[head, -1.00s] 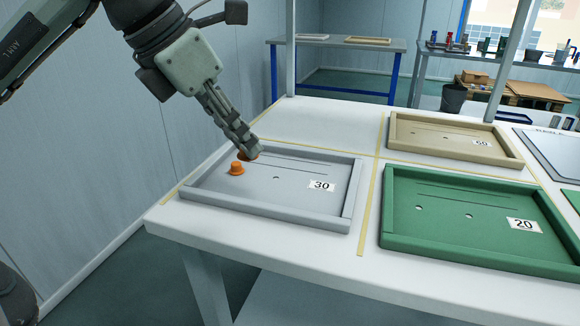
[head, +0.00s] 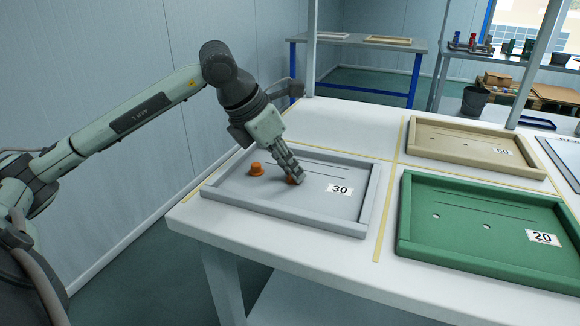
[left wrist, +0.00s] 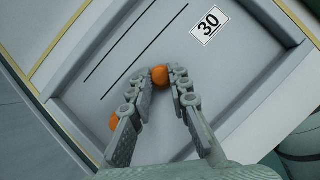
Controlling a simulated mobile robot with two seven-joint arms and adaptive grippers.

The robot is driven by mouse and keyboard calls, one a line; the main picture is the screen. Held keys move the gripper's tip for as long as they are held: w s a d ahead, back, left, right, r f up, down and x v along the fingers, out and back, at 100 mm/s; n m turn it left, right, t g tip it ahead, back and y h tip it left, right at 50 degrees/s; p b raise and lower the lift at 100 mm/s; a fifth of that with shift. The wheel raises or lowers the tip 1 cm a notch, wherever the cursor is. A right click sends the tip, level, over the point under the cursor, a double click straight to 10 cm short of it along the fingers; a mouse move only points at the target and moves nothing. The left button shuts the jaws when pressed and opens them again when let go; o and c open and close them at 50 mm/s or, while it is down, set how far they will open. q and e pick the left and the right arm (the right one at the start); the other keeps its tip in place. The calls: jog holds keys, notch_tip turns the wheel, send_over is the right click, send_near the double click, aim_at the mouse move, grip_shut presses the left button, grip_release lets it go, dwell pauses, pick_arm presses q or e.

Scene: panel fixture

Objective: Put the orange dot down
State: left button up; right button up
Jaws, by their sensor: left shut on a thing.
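My left gripper (head: 297,181) is shut on an orange dot (head: 291,180), low over the grey tray marked 30 (head: 368,205). In the left wrist view the held orange dot (left wrist: 160,76) shows between the fingertips (left wrist: 161,80). The fingers partly hide it, and I cannot tell whether it touches the tray floor. A second orange dot (head: 257,169) with a wider rim sits in the same tray, to the left of the gripper. In the left wrist view it is partly hidden behind the left finger (left wrist: 113,121). My right gripper is not in view.
A green tray marked 20 (head: 480,264) lies to the right, and a tan tray marked 60 (head: 440,151) behind it. Yellow tape lines (head: 393,180) divide the white table (head: 330,124). A grey post (head: 311,45) stands at the table's back left.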

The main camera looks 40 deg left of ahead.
pick_arm(q)
jog(key=shift+f, duration=0.1)
jog(key=o, duration=0.7)
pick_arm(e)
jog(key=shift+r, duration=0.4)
pick_arm(q)
jog(key=shift+r, duration=0.25)
jog(key=v, duration=0.3)
jog(key=shift+b+v, duration=0.4)
jog(key=shift+v, duration=4.05)
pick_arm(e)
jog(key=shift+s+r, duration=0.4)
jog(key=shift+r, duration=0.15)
